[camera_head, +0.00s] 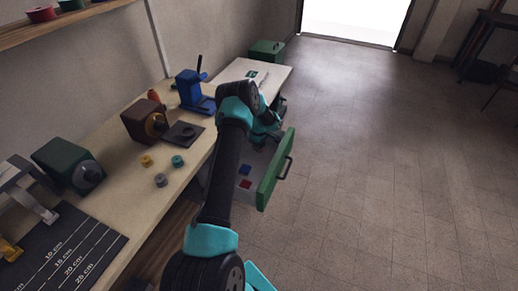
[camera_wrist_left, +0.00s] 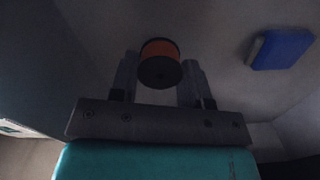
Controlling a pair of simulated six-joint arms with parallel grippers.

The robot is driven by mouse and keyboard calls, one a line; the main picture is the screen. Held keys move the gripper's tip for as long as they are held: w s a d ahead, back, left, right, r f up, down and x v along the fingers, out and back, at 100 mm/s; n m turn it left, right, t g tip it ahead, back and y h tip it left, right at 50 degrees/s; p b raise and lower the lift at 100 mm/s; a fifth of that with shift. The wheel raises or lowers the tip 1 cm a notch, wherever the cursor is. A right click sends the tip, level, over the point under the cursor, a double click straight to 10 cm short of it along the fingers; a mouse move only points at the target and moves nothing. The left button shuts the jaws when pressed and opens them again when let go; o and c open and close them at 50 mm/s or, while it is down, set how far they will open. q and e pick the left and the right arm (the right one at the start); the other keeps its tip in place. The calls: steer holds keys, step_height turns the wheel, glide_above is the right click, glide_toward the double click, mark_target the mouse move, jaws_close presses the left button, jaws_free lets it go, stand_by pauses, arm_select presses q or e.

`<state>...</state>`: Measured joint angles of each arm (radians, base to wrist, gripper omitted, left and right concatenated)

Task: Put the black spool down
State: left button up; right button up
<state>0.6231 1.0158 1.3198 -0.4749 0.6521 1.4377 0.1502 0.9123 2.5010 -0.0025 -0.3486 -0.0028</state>
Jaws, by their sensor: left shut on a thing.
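My left arm reaches over the workbench toward the open drawer with the green front (camera_head: 276,170). In the left wrist view my left gripper (camera_wrist_left: 160,82) is shut on a small spool (camera_wrist_left: 159,70), one finger on each side. The spool has a black end face and an orange-brown band around it. Behind it is a grey surface, apparently the drawer's inside; whether the spool touches it I cannot tell. In the head view the spool is hidden behind my arm. My right gripper is not in view.
A blue block (camera_wrist_left: 283,48) lies to the right of the spool in the wrist view. In the head view, blue (camera_head: 246,169) and red (camera_head: 246,184) pieces lie in the drawer. Several small spools and machines stand on the bench (camera_head: 135,210).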

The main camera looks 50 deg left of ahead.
arm_select(q)
steer(key=shift+f, duration=1)
steer(key=shift+f, duration=0.2)
steer(key=o, duration=0.9)
steer(key=shift+r, duration=0.15)
step_height(320, 180, up, 12)
steer(key=shift+r, duration=0.1)
